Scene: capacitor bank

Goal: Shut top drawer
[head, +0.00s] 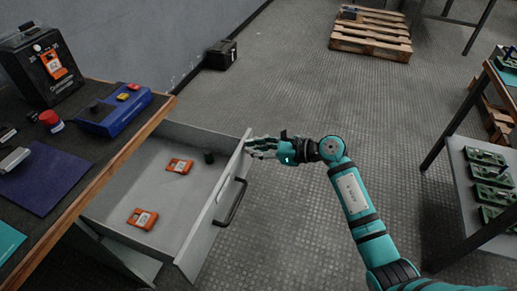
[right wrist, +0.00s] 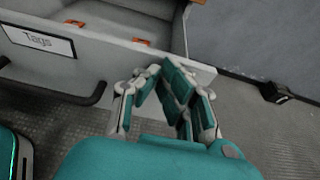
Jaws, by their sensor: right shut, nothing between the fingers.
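The top drawer (head: 168,218) is pulled out from under the workbench at the left of the head view. Its front panel (head: 211,212) carries a dark bar handle (head: 231,203). My right gripper (head: 254,147) is shut and empty at the far end of the front panel, near its top edge. In the right wrist view the shut fingers (right wrist: 172,75) are in front of the panel (right wrist: 120,45), which bears a "Tags" label (right wrist: 38,40). Whether they touch it I cannot tell. My left gripper is not in view.
The wooden workbench (head: 118,160) holds a blue box and a black case. A black box (head: 221,55) stands by the wall. A table (head: 465,190) stands right; the floor between is clear.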

